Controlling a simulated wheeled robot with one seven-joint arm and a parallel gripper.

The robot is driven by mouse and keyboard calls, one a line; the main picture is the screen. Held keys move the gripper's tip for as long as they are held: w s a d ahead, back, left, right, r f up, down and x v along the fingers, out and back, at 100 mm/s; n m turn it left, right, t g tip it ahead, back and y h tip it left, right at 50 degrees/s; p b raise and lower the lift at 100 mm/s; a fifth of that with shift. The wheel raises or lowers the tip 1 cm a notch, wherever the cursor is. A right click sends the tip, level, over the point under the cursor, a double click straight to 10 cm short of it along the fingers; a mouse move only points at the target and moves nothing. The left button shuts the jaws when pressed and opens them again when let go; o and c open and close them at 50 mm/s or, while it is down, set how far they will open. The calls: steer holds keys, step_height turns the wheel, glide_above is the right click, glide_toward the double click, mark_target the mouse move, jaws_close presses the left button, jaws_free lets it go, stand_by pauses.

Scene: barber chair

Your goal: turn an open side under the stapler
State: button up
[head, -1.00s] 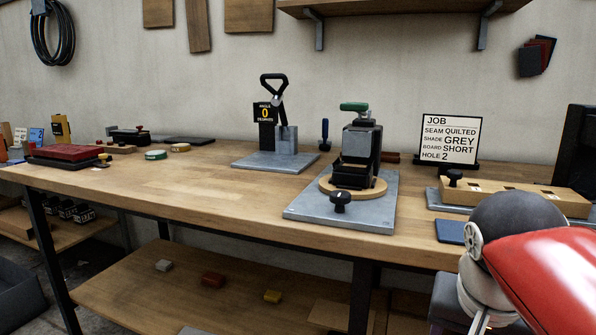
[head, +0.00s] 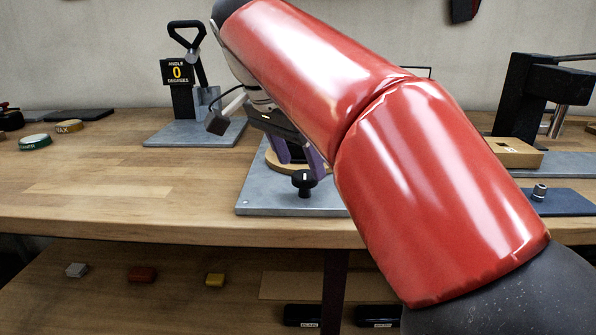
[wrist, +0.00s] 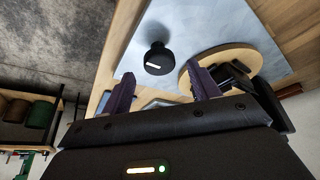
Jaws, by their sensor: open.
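A round wooden turntable (head: 273,160) sits on a grey base plate (head: 262,199) on the bench, with a black knob (head: 305,183) with a white mark at the plate's front. The green-handled stapler above the turntable is hidden by my arm in the head view. My gripper (head: 299,160) has purple fingers that are open, behind the knob in the head view. In the wrist view my gripper (wrist: 163,92) is empty; the knob (wrist: 158,58) appears just beyond the gap between the fingers, apart from them. The turntable (wrist: 243,58) carries dark parts beside the right finger.
An angle fixture (head: 178,75) reading 0 degrees stands at left. A black press (head: 535,95) and a wooden block (head: 514,152) stand at right. The bench front left of the plate is clear.

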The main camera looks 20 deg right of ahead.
steer(key=shift+x, duration=1.3)
steer(key=c, duration=1)
steer(key=shift+o, duration=0.2)
